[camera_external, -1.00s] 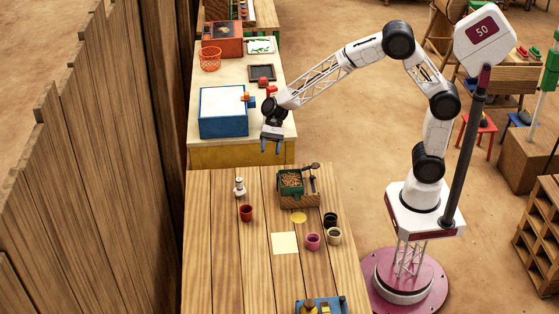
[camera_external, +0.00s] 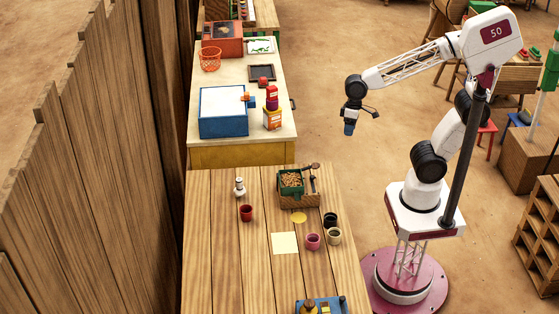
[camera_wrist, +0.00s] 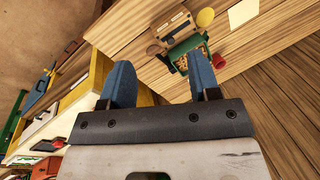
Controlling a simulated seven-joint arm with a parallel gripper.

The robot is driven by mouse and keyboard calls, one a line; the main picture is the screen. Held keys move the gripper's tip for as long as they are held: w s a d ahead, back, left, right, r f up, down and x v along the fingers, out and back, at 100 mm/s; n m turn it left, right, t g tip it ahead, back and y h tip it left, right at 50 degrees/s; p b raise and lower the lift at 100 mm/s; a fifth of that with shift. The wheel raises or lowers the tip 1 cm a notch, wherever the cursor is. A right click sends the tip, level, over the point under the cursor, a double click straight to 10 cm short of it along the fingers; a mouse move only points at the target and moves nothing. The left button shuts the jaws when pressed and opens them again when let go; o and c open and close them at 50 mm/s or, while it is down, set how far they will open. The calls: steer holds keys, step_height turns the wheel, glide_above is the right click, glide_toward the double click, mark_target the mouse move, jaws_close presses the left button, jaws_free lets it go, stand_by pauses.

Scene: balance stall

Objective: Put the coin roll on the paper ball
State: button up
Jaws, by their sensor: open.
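I cannot make out a coin roll or a paper ball for certain in either view. My gripper (camera_external: 349,127) hangs over the bare ground to the right of the tables, fingers pointing down. In the wrist view its two blue fingers (camera_wrist: 161,80) are spread apart with nothing between them.
The near wooden table holds a green tray of brown bits (camera_external: 291,184), a white figure (camera_external: 239,187), a red cup (camera_external: 246,213), a pink cup (camera_external: 313,242), a yellow disc (camera_external: 299,217) and a pale sheet (camera_external: 285,243). The far table holds a blue-sided box (camera_external: 223,112) and an orange box (camera_external: 272,119).

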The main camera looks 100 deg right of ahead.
steer(key=s+d+n+t+h, duration=0.1)
steer(key=s+n, duration=0.3)
steer(key=s, duration=0.6)
steer(key=shift+d+f+h, duration=0.2)
steer(key=shift+d+h, duration=0.1)
steer(key=shift+h, duration=0.5)
